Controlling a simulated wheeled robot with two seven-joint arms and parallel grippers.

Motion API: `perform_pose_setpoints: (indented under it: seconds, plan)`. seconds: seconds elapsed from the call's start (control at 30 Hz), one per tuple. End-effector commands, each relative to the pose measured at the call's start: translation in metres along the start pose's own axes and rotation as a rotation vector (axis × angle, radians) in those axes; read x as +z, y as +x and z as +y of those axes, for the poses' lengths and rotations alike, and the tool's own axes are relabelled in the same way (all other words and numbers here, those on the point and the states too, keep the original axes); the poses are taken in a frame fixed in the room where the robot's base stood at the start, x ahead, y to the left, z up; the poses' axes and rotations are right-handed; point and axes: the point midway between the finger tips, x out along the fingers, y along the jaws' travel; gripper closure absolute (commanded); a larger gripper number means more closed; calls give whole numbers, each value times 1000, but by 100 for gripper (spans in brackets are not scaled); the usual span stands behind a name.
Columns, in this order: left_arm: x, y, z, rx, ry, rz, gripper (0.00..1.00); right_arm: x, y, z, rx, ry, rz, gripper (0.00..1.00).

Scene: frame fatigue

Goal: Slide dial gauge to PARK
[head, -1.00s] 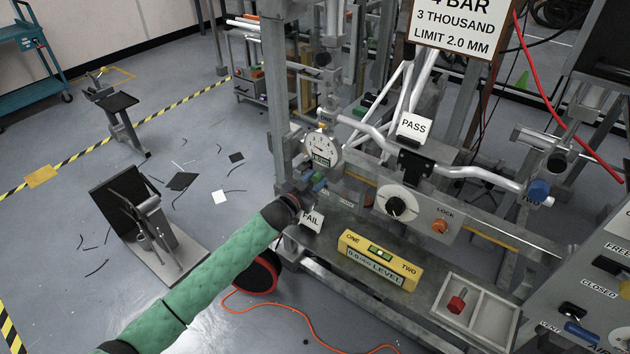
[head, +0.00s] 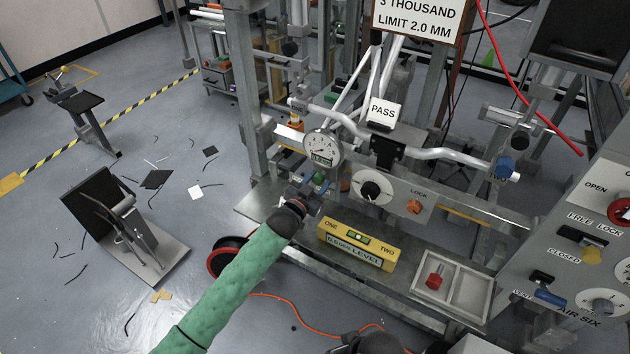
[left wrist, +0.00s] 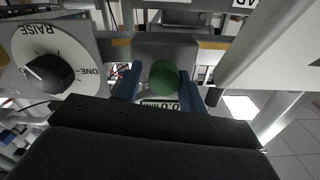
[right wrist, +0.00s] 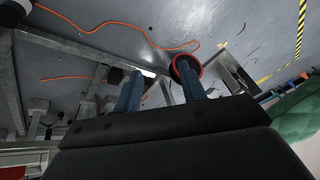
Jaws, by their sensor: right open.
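The dial gauge (head: 322,147) has a round white face and a small readout below it, and stands on the rail of the frame. A green ball knob (left wrist: 165,78) sits just below it and also shows in the head view (head: 320,180). My left gripper (head: 305,192) is at this knob. In the left wrist view, its blue fingers (left wrist: 158,82) stand on either side of the knob, with a gap on the left and the right finger close against it. My right gripper (right wrist: 162,85) is open and empty. I cannot read a PARK mark.
A black selector knob (head: 370,189) and an orange LOCK knob (head: 414,207) lie right of the gauge. A yellow level (head: 358,245) and a tray (head: 452,288) with a red piece sit in front. A PASS block (head: 383,112) stands behind on the bent tube.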

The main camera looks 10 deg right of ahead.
Motion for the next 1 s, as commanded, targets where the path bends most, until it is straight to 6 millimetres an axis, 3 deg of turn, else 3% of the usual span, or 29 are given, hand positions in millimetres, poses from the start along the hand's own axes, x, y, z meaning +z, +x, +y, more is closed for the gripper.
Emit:
perform_pose_setpoints:
  seconds: [0.07,0.43,0.8,1.0]
  plan:
    - [0,0,1,1,-1,0,46,1,2,0,0,0,-2,59]
    - [1,-5,-1,-1,0,0,46,2,4,0,-2,0,-3,59]
    - [2,-58,0,0,-1,0,46,1,18,-7,-22,-4,27,59]
    - [1,-75,0,0,-1,0,46,0,21,-13,-35,-9,41,59]
